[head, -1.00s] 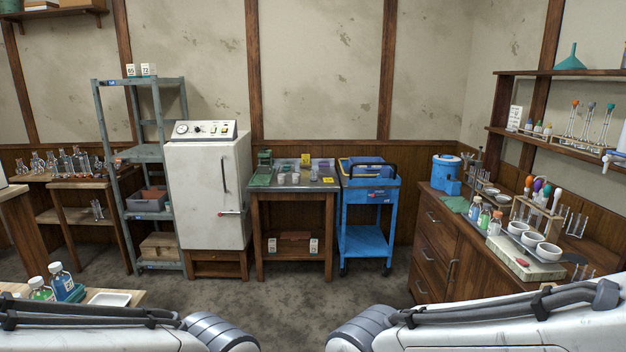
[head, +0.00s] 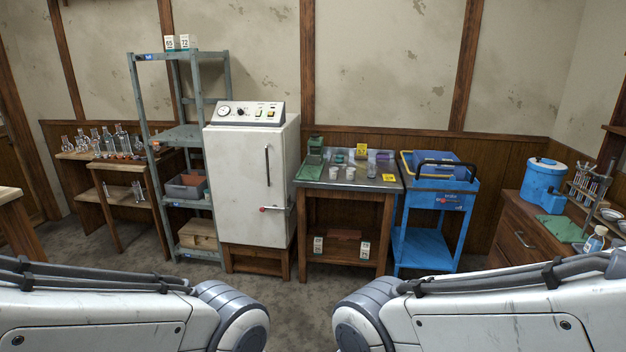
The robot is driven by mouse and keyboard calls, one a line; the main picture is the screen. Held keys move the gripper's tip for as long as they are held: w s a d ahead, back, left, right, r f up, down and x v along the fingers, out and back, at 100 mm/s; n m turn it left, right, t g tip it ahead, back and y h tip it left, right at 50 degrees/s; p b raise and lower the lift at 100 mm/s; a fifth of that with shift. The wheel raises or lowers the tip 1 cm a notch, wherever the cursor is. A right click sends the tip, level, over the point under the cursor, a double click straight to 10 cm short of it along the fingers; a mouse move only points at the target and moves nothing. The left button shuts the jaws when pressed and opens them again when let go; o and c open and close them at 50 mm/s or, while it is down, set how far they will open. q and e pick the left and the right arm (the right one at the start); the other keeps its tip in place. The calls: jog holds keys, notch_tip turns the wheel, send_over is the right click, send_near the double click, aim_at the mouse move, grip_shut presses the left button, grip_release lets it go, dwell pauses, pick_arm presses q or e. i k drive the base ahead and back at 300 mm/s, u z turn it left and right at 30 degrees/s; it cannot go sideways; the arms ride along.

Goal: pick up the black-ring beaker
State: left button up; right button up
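Several small pale beakers or cups (head: 350,173) stand on the metal-topped table (head: 380,183) ahead. A darker or clear vessel (head: 372,164) stands among them. They are too small for me to tell whether one has a black ring. Flasks and other glassware (head: 122,141) stand on the wooden bench at the far left, also too small to make out a black ring. Both of my arms show at the bottom of the head view, but neither gripper is in view.
A white oven cabinet (head: 238,185) stands left of the table, with a grey shelf rack (head: 187,135) beyond it. A blue cart (head: 425,238) stands right of the table. A wooden cabinet (head: 522,240) with a blue container (head: 543,186) is at the right. Grey floor is open ahead.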

aim_at(372, 170)
jog(key=u, duration=0.1)
jog(key=i, duration=2)
jog(key=z, duration=0.25)
jog(key=i, duration=1.75)
jog(key=z, duration=0.3)
